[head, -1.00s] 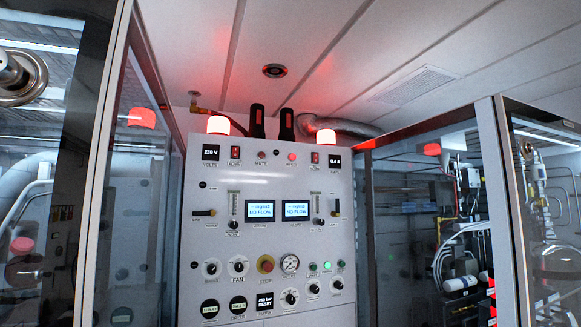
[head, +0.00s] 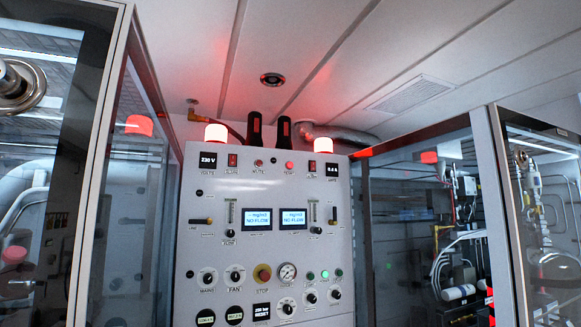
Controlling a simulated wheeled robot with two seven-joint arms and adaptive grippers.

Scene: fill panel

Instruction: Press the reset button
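A black square marked RESET (head: 262,312) sits low on the grey control panel (head: 345,225), close to the bottom edge of the head view. Its small upper line of text is hard to read. Two round black controls (head: 234,315) lie to the left of the RESET square. Neither of my grippers shows in the head view, and nothing visible touches the panel.
Two lit displays (head: 257,219) read NO FLOW. Red beacons (head: 215,133) glow on the panel top, next to two upright black objects (head: 254,128). Glass enclosures stand at the left (head: 125,220) and right (head: 425,225). The space before the panel looks clear.

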